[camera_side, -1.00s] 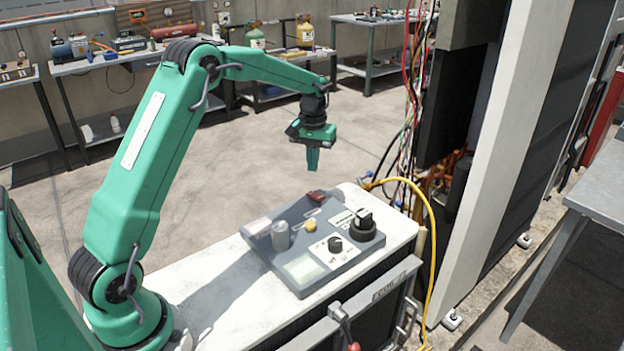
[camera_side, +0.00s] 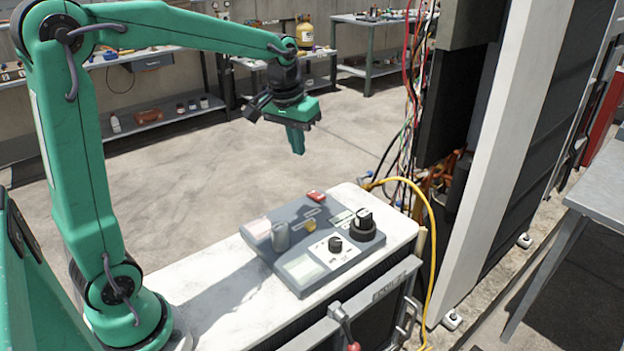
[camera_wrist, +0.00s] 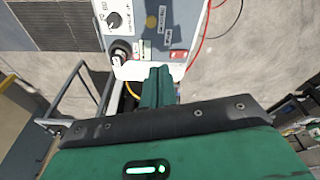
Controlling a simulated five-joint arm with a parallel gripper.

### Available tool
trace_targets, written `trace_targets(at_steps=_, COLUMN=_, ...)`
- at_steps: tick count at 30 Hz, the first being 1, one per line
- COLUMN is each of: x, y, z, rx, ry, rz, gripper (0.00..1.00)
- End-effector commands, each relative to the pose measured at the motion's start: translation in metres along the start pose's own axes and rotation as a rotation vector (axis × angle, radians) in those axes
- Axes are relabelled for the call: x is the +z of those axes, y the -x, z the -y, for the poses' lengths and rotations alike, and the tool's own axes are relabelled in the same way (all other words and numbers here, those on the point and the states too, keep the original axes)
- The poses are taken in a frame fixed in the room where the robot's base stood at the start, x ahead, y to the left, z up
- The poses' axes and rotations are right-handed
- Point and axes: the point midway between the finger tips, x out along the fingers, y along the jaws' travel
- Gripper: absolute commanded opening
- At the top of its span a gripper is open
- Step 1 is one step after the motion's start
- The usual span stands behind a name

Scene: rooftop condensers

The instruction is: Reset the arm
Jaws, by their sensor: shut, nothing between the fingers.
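My gripper (camera_side: 297,141) is green, shut and empty. In the side view it hangs in the air, fingers pointing down, above and behind the far end of the grey control panel (camera_side: 304,270). It touches nothing. In the wrist view the closed fingers of my gripper (camera_wrist: 158,84) show at the middle, with the panel (camera_wrist: 180,12) beyond them at the top. The panel carries a black rotary knob (camera_side: 363,226), a smaller dial (camera_side: 335,244), a yellow button (camera_side: 309,225), a grey cylinder (camera_side: 281,237) and a red switch (camera_side: 316,196).
The panel lies on a white-topped cabinet (camera_side: 215,305). A yellow cable (camera_side: 432,240) loops at its right end, beside a tall open unit with hanging wires (camera_side: 411,90). A metal table (camera_side: 598,185) stands at right. Workbenches line the back wall. The concrete floor between is clear.

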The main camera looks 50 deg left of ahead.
Motion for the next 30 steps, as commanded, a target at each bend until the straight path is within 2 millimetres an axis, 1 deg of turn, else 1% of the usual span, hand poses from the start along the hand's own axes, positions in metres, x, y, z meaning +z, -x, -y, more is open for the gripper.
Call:
trace_targets(at_steps=1, x=0.01, y=0.008, z=-0.003, rx=0.004, ry=-0.016, rz=-0.016, gripper=0.0)
trace_targets(at_steps=6, x=0.041, y=0.026, z=-0.008, rx=0.016, ry=-0.063, rz=-0.06, gripper=0.0)
trace_targets(at_steps=15, x=0.098, y=0.046, z=-0.013, rx=0.037, ry=-0.145, rz=-0.138, gripper=0.0)
trace_targets(at_steps=19, x=0.123, y=0.05, z=-0.013, rx=0.046, ry=-0.181, rz=-0.171, gripper=0.0)
trace_targets(at_steps=24, x=0.154, y=0.051, z=-0.013, rx=0.059, ry=-0.226, rz=-0.216, gripper=0.0)
trace_targets(at_steps=30, x=0.183, y=0.046, z=-0.011, rx=0.07, ry=-0.268, rz=-0.257, gripper=0.0)
